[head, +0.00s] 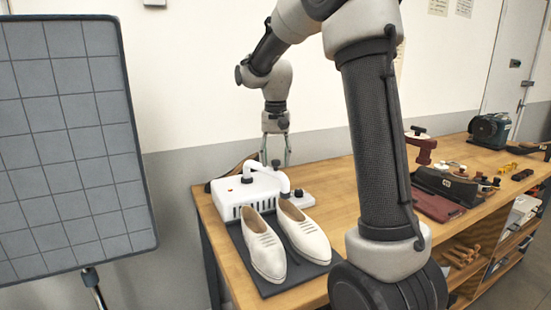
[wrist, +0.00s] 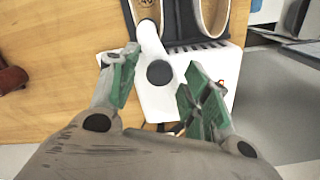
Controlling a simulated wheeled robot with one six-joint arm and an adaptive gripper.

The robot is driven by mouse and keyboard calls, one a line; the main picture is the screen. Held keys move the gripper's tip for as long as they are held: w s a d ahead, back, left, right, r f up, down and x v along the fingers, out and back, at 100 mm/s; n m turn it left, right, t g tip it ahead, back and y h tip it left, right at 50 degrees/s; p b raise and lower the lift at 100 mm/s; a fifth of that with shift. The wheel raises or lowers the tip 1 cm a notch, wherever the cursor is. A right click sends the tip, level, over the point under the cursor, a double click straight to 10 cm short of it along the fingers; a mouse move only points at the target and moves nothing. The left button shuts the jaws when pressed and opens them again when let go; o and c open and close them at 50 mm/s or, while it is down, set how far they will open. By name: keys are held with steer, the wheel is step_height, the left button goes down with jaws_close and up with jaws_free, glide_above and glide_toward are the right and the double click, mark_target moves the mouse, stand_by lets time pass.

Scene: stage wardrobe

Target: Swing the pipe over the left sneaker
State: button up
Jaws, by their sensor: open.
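A white machine (head: 247,190) with a red button stands on the wooden bench. Its white pipe (head: 285,182) bends down toward the heel of the right sneaker (head: 307,238). The left sneaker (head: 263,246) lies beside it, with no pipe over it. In the wrist view the pipe (wrist: 150,38) carries a round dark knob (wrist: 160,73) and ends at the picture's left shoe. My gripper (head: 276,162) is open above the machine, pointing down. In the wrist view its fingers (wrist: 160,66) stand either side of the pipe and knob; contact cannot be told.
Both sneakers rest on a dark mat (head: 272,287) at the bench's left end. A grey gridded panel (head: 75,140) stands left of the bench. Tools and a dark green machine (head: 490,130) lie farther right. The bench top (head: 340,185) behind my arm is partly clear.

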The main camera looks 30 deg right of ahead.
steer(key=shift+f, duration=0.2)
jaws_close()
steer(key=a+m, duration=0.7)
steer(key=a, duration=0.2)
steer(key=shift+a+m, duration=0.3)
steer(key=shift+m, duration=0.1)
stand_by(0.6)
